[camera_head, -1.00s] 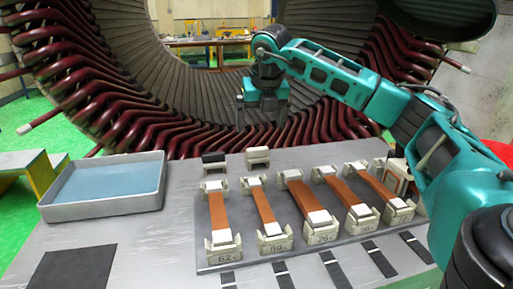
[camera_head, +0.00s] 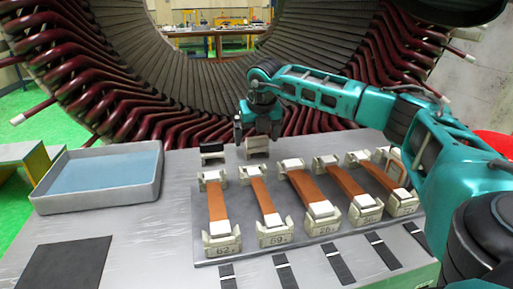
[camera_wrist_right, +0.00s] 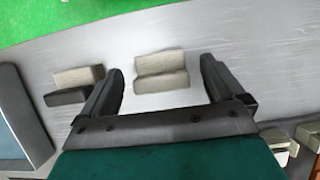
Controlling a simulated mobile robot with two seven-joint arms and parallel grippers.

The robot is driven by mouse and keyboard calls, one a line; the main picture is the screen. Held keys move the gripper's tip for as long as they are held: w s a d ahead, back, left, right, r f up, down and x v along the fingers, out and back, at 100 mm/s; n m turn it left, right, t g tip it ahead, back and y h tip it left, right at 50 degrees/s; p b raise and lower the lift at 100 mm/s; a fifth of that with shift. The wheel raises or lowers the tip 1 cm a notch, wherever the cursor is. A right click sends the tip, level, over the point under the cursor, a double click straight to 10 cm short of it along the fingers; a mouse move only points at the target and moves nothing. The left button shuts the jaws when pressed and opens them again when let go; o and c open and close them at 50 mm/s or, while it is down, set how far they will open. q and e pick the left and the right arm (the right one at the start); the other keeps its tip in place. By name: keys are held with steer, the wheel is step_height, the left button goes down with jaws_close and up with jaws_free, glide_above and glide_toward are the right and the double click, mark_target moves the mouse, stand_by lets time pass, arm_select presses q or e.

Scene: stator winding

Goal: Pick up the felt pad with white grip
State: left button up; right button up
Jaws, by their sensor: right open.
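A pale pad with a whitish grip (camera_head: 257,146) stands at the back of the grey table. In the right wrist view, this all-pale pad (camera_wrist_right: 160,72) lies between and just beyond the open fingers. My right gripper (camera_head: 258,134) is open and empty above it, partly covering its top in the head view. It also shows open in the wrist view (camera_wrist_right: 162,80). A similar pad with a black part (camera_head: 212,151) stands just to the left, and it also shows in the wrist view (camera_wrist_right: 75,85). My left gripper is not in view.
A grey tray with a blue inside (camera_head: 100,207) stands at the left. A dark plate (camera_head: 198,250) carries several copper-brown bars in pale numbered holders in front. A black mat (camera_head: 68,263) lies front left. The large stator (camera_head: 115,75) rises behind the table.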

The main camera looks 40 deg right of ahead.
steer(key=x, duration=0.2)
steer(key=shift+w+f, duration=0.1)
steer(key=shift+f, duration=0.15)
steer(key=c, duration=1)
steer(key=shift+c, duration=0.4)
steer(key=shift+r, duration=0.15)
